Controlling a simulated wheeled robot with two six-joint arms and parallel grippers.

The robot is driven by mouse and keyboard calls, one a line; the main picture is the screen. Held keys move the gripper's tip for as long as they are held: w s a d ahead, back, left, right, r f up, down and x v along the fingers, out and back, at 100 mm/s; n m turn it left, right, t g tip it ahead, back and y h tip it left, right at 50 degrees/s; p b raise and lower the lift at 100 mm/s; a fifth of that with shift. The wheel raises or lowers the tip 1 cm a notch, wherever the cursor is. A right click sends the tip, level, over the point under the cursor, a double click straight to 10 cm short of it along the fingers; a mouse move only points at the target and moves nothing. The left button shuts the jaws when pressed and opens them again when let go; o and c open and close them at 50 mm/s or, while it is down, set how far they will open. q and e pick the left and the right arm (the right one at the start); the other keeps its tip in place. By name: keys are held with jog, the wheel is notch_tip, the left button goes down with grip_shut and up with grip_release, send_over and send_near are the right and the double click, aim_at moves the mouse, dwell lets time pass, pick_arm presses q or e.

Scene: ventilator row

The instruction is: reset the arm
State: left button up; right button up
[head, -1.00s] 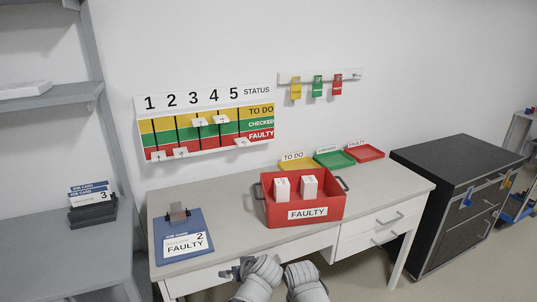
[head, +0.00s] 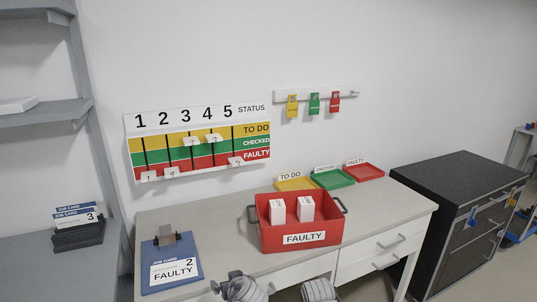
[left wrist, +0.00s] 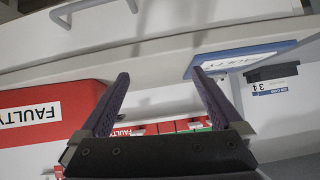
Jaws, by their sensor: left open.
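My left gripper (left wrist: 160,100) is open and empty in the left wrist view, its two dark fingers spread apart. In the head view my left gripper (head: 216,287) shows at the bottom edge, in front of the desk, below the clipboard and the bin. Part of my right arm (head: 318,290) shows at the bottom edge; its gripper is out of the frame. The red FAULTY bin (head: 303,236) stands on the desk with two white boxes (head: 305,208) in it.
A blue clipboard (head: 172,262) with a FAULTY card lies on the desk (head: 225,225). Yellow, green and red trays (head: 333,179) stand at the back. A status board (head: 200,150) and hanging tags (head: 314,103) are on the wall. A black cabinet (head: 452,200) stands right, a card holder (head: 78,232) left.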

jog(key=shift+w+d, duration=0.1)
jog(key=shift+w, duration=0.4)
jog(key=shift+f, duration=0.1)
